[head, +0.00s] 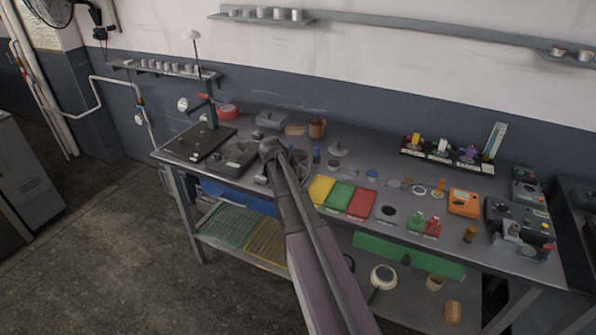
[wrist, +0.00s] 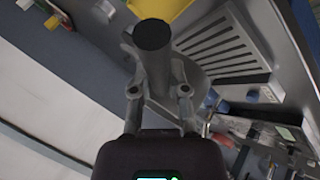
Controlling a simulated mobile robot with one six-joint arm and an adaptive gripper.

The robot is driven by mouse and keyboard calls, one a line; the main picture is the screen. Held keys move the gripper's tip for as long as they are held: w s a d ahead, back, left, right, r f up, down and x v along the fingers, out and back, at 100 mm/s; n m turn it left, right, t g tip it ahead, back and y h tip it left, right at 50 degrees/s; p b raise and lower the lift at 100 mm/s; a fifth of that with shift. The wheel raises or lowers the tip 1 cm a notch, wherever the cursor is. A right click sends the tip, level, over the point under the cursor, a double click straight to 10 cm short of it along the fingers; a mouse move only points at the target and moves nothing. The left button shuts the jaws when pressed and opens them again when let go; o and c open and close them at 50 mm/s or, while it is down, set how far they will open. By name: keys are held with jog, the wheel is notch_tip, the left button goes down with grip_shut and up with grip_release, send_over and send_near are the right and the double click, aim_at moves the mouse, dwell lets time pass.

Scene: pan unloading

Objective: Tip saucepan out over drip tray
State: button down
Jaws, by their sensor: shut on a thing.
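My gripper (wrist: 157,92) is shut on the dark, round-ended handle of the saucepan (wrist: 187,72), whose grey round body shows behind the fingers in the wrist view. In the head view my gripper (head: 272,150) is over the left half of the bench, and a grey round form there, likely the saucepan (head: 297,168), is partly hidden by my arm. A grey slotted tray, likely the drip tray (wrist: 225,45), lies beyond the pan in the wrist view. I cannot tell the pan's tilt or whether it touches anything.
Yellow, green and red mats (head: 341,195) lie right of my arm on the bench (head: 310,224). A dark hob-like plate (head: 200,143) is at the left end. Small items crowd the right side.

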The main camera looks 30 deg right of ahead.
jog(key=shift+f+b, duration=0.65)
jog(key=shift+f, duration=0.15)
jog(key=shift+w+a+f+n+g+h+b, duration=0.15)
jog(key=shift+a+h+b, duration=0.1)
jog(key=shift+h+b, duration=0.35)
jog(key=shift+w+a+r+n+g+h+b, duration=0.15)
jog(key=shift+a+h+b, duration=0.1)
jog(key=shift+h+b, duration=0.3)
jog(key=shift+w+a+f+n+g+h+b, duration=0.15)
jog(key=shift+a+n+h+b, duration=0.15)
jog(key=shift+h+b, duration=0.6)
jog(key=shift+a+n+g+h+b, duration=0.25)
jog(key=shift+h+b, duration=0.3)
jog(key=shift+b, duration=0.65)
jog(key=shift+w+a+n+h+b, duration=0.1)
jog(key=shift+a+n+h+b, duration=0.2)
jog(key=shift+h+b, duration=0.75)
jog(key=shift+w+a+n+h+b, duration=0.15)
jog(key=shift+a+h+b, duration=0.3)
jog(key=shift+b, duration=0.95)
jog(key=shift+w+a+f+n+h+b, duration=0.15)
jog(key=shift+n+h+b, duration=0.25)
jog(key=shift+h+b, duration=0.85)
jog(key=shift+s+a+n+h+b, duration=0.15)
jog(key=shift+n+h+b, duration=0.4)
jog(key=shift+b, duration=1.25)
jog(key=shift+w+d+r+m+p, duration=0.15)
jog(key=shift+r+m+p, duration=0.1)
jog(key=shift+p, duration=0.2)
